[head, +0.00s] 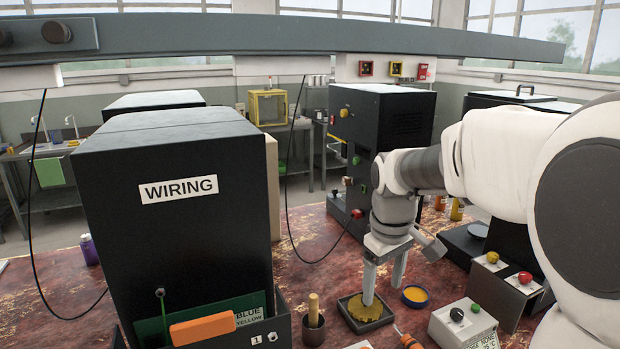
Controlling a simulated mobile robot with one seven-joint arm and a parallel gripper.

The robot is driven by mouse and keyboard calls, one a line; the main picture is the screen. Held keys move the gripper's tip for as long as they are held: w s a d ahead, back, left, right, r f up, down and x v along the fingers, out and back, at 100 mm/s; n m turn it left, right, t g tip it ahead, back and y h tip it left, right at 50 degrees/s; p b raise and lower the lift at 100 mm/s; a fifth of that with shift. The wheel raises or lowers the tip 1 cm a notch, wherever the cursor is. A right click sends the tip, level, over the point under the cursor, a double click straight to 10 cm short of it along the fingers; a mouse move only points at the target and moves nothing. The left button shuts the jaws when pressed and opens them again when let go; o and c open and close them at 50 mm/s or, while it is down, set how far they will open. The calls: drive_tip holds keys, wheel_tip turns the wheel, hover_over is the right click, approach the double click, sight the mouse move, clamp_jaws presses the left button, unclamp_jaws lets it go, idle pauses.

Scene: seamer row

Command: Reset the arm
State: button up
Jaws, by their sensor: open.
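My white and grey arm reaches in from the right side of the head view. My gripper (382,294) points down near the middle right of the bench, its two fingers apart with nothing seen between them. The left fingertip overlaps a square dark tray (345,318) holding a yellow-brown mass (366,309). I cannot tell whether the fingertip touches the mass or is above it. The right finger ends just behind the tray, beside a round dish with orange contents (415,295).
A black cabinet marked WIRING (180,190) stands at left, with an orange block (202,329) at its front. A cup with a wooden handle (313,328), a grey button box (464,325) and a black machine (380,130) surround the gripper. A grey beam (300,38) crosses above.

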drive_tip(key=s+r+m+t+p, duration=0.1)
drive_tip(key=s+r+m+t, duration=0.1)
drive_tip(key=s, duration=0.8)
drive_tip(key=s+r+m+t+p, duration=0.1)
drive_tip(key=s+r+m, duration=0.3)
drive_tip(key=s, duration=0.6)
drive_tip(key=shift+s+r+t, duration=0.15)
drive_tip(key=shift+s+t, duration=0.05)
drive_tip(key=shift+t, duration=0.4)
drive_tip(key=shift+d, duration=0.25)
